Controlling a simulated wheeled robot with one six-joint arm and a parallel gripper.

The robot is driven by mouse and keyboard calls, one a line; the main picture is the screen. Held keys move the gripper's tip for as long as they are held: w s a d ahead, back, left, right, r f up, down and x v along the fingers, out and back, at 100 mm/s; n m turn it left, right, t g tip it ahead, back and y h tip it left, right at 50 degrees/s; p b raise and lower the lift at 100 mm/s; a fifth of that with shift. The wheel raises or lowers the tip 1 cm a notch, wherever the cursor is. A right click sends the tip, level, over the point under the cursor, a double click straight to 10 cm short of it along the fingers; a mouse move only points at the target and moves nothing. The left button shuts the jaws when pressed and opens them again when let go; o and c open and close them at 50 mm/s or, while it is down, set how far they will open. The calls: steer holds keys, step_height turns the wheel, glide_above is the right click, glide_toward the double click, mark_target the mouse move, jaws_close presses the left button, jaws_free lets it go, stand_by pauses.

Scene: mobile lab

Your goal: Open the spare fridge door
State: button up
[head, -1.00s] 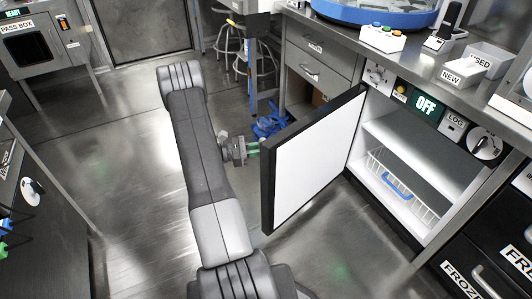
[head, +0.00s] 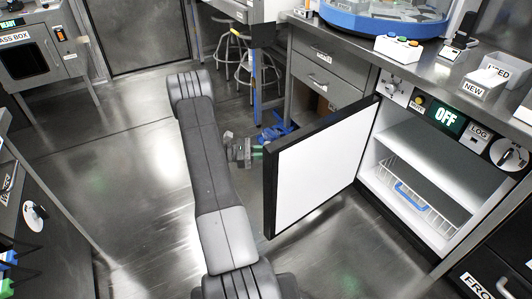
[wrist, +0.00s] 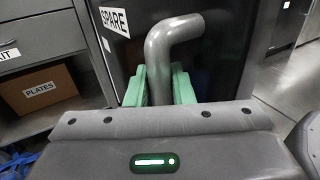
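The spare fridge door (head: 318,168) stands wide open in the head view, its white inner face toward me. Its dark outer face with a SPARE label (wrist: 115,20) fills the back of the wrist view. My gripper (head: 257,152) is at the outer side of the door's free edge. In the wrist view its green fingers (wrist: 172,85) lie on both sides of the grey bent handle (wrist: 172,42) and appear shut on it. The finger contact is partly hidden by the handle and gripper body. The fridge interior (head: 420,165) shows a shelf and a wire basket with a blue handle.
A drawer cabinet (head: 325,70) and stools (head: 235,55) stand behind the door. The counter (head: 440,65) above the fridge holds trays and a button box (head: 398,47). A dark bench (head: 40,210) is at left. Open floor (head: 130,170) lies left of my arm.

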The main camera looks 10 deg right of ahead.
steer(key=shift+o, duration=1.4)
steer(key=shift+d, duration=0.1)
steer(key=w+a+p, duration=0.1)
steer(key=a+p, duration=0.1)
steer(key=a, duration=1.1)
steer(key=shift+w+a, duration=0.3)
steer(key=shift+a, duration=0.1)
steer(key=shift+d, duration=0.15)
steer(key=s+d+b, duration=0.1)
steer(key=d+b, duration=0.1)
steer(key=d, duration=1.1)
steer(key=shift+s+d, duration=0.2)
steer(key=shift+s, duration=0.2)
